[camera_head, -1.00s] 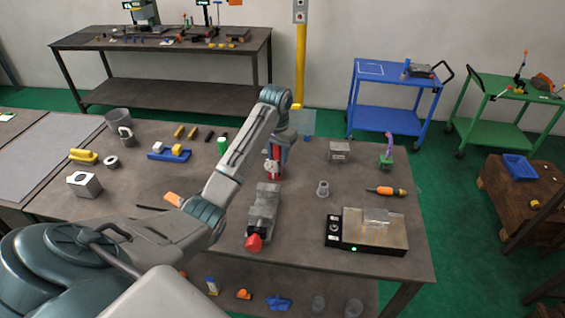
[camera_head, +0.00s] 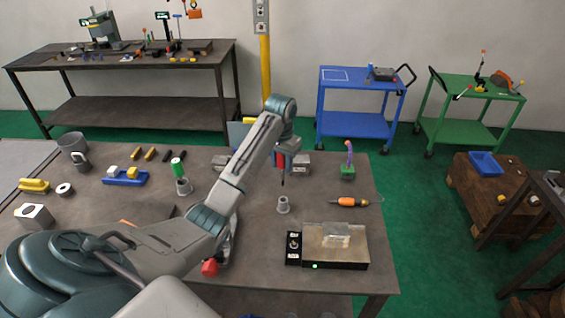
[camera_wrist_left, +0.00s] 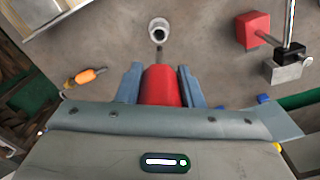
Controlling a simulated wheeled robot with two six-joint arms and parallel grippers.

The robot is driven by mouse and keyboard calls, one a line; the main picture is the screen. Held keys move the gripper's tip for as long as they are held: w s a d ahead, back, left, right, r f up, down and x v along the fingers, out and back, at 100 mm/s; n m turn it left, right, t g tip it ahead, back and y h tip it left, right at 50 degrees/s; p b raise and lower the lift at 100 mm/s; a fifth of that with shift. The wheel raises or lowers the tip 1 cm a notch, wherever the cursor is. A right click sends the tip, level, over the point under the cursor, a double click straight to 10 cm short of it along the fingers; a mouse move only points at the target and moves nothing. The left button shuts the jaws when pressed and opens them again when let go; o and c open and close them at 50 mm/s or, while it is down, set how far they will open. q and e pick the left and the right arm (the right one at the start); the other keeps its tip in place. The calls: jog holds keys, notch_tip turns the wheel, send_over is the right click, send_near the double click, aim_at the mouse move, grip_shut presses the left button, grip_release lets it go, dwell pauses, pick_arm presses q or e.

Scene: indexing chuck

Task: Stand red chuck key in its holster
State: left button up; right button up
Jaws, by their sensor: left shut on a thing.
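The red chuck key (camera_head: 281,161) is held in my left gripper (camera_head: 287,160), with its thin dark shank pointing down. In the left wrist view the red handle (camera_wrist_left: 161,86) sits between the two blue fingers of my left gripper (camera_wrist_left: 160,85). A small grey round cup, the likely holster (camera_head: 283,206), stands upright on the table below the key. In the left wrist view the holster (camera_wrist_left: 158,31) shows its open mouth just beyond the shank tip. The tip looks apart from the cup and above it. My right gripper is not in view.
A grey box with a plate (camera_head: 335,246) stands nearer the front, an orange screwdriver (camera_head: 348,202) to the right. A green-handled tool (camera_head: 178,168) stands in another grey cup to the left. A red knob (camera_head: 209,268) shows beside my arm, which hides part of the table.

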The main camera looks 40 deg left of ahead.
aim_at(283, 179)
pick_arm(q)
jog(key=shift+d+f, duration=0.1)
jog(key=shift+f, duration=0.05)
jog(key=shift+w+f, duration=0.1)
jog(key=shift+f, duration=0.7)
jog(key=shift+f+b, duration=0.55)
jog(key=shift+f, duration=1.4)
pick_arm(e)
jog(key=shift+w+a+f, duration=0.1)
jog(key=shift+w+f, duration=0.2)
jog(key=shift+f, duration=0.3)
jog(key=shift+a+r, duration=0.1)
pick_arm(q)
jog(key=shift+p, duration=0.6)
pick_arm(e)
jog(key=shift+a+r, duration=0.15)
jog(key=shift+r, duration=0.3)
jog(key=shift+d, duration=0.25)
pick_arm(q)
jog(key=shift+f, duration=1.1)
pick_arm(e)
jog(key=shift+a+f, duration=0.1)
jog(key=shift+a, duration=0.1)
